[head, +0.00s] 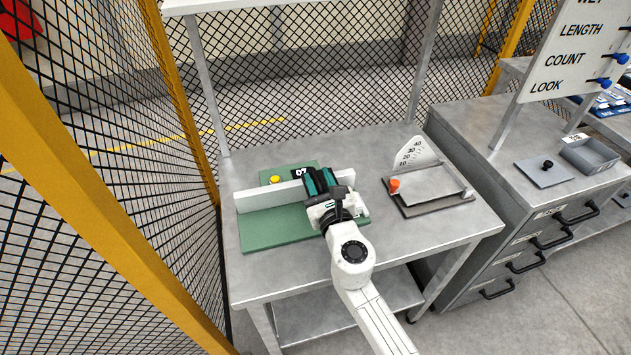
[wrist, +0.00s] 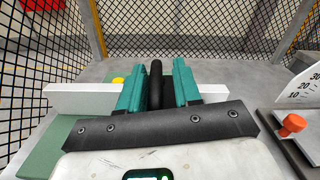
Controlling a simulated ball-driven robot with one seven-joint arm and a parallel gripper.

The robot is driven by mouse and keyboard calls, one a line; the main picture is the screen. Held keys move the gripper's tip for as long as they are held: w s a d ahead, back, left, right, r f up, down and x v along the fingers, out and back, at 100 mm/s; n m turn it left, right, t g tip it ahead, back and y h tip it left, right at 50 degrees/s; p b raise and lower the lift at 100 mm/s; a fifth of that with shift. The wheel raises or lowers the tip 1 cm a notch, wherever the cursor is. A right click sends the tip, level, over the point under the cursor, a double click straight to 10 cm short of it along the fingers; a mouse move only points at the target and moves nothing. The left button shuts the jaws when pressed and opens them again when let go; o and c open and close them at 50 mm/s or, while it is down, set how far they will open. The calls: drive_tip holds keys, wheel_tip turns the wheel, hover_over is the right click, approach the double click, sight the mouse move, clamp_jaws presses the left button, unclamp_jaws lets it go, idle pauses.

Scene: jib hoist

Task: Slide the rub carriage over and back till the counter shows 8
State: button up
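The rub tester has a green base (head: 275,232) on the table, with a long white bar (head: 270,196) across it and a yellow button (head: 275,179) behind the bar. Its counter (head: 301,172) is a small dark display that seems to read 07, partly hidden by my gripper. My gripper (head: 318,182) is over the right part of the bar. In the wrist view its teal fingers stand on either side of an upright black handle (wrist: 155,85), with a visible gap on the right. The rub carriage under the handle is mostly hidden.
A grey device with an orange knob (head: 394,186) and a number scale (head: 411,151) stands close on the right of the table. A yellow-framed mesh fence (head: 172,100) is close on the left. A drawer cabinet (head: 520,235) with a sign stands farther right.

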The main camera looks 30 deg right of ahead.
drive_tip(key=shift+o, duration=1.1)
drive_tip(key=shift+s+d+f, duration=0.1)
drive_tip(key=shift+d, duration=0.15)
drive_tip(key=shift+a, duration=0.1)
drive_tip(key=v, duration=1)
drive_tip(key=shift+s+a+b, duration=0.15)
drive_tip(key=shift+s+b, duration=0.2)
drive_tip(key=shift+b, duration=0.1)
drive_tip(key=b, duration=0.3)
drive_tip(key=shift+b, duration=0.4)
drive_tip(key=shift+w+a+b, duration=0.1)
drive_tip(key=shift+a+b, duration=0.15)
drive_tip(key=shift+b, duration=0.9)
